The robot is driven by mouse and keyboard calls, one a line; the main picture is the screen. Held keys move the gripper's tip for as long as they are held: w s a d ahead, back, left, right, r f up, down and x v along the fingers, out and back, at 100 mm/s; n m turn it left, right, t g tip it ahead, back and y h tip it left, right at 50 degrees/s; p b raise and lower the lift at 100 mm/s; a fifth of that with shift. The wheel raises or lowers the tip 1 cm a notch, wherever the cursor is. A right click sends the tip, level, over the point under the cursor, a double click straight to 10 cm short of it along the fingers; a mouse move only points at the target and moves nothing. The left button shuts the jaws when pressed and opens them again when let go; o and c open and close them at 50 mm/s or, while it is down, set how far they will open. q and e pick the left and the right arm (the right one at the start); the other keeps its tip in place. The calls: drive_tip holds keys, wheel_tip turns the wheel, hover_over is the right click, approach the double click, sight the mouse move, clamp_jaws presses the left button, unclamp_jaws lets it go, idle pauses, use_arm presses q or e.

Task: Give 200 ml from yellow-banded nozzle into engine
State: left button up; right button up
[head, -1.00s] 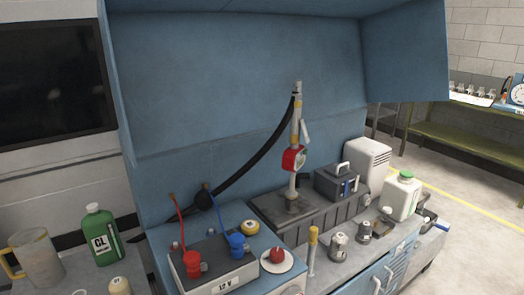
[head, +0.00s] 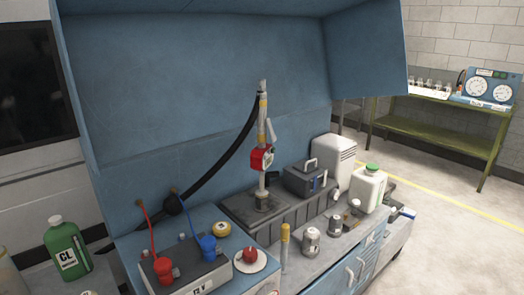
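In the head view the yellow-banded nozzle (head: 263,130) stands upright against the blue hooded bench, with a yellow band near its top and a red meter (head: 262,158) on it. Its grey foot rests on a dark ribbed engine-like block (head: 285,205); I cannot tell whether its tip is inside an opening. A black hose (head: 218,172) runs from its top down to the left. The meter's reading is too small to make out. Neither of my grippers is in view.
A battery (head: 195,278) with red and blue clamps sits front left. A green bottle (head: 68,248) stands at the left. A white jug with green cap (head: 367,190), a dark toolbox (head: 305,179) and small metal parts stand to the right. The floor at right is clear.

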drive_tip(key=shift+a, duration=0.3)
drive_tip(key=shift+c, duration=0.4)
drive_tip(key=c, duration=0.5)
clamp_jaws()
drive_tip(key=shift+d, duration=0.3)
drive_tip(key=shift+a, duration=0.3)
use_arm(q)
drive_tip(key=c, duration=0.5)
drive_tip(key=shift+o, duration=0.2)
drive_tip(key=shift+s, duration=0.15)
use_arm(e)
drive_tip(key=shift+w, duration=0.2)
